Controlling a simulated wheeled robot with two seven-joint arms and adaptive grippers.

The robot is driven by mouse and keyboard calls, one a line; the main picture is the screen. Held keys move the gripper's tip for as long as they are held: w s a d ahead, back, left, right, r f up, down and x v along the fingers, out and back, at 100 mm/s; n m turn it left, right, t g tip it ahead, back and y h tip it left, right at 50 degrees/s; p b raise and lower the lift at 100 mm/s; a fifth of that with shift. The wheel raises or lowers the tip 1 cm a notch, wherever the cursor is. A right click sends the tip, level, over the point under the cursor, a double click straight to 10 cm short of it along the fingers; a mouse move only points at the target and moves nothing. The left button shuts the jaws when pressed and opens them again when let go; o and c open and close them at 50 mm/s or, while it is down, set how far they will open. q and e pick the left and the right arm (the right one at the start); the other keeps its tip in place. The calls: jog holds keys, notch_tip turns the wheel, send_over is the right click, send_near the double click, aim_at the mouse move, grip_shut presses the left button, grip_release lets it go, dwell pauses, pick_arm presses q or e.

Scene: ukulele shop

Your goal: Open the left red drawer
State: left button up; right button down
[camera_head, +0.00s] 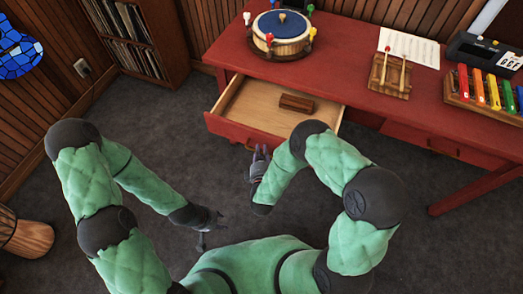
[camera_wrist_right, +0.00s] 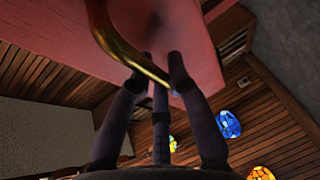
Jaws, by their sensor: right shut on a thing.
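The left red drawer (camera_head: 245,130) is pulled well out of the red desk (camera_head: 345,75), and its pale wooden inside shows. A small brown block (camera_head: 296,103) lies in it. My right gripper (camera_head: 260,153) is at the front of this drawer. In the right wrist view my right gripper (camera_wrist_right: 160,72) has its fingers around the curved brass handle (camera_wrist_right: 122,45), shut on it. The drawer front also shows in that view as a red panel (camera_wrist_right: 160,25). My left gripper (camera_head: 212,222) hangs low over the carpet, away from the desk; its finger opening is too small to tell.
A drum (camera_head: 282,35) with coloured knobs, a wooden stand with mallets (camera_head: 390,75), a paper sheet (camera_head: 408,46) and a coloured xylophone (camera_head: 488,92) stand on the desk. A second drawer (camera_head: 440,143) on the right is closed. Carpet (camera_head: 170,110) left of the desk is clear.

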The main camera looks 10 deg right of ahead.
jog(key=shift+f, duration=0.1)
jog(key=c, duration=1.4)
grip_release()
jog(key=v, duration=0.7)
jog(key=shift+s, duration=0.2)
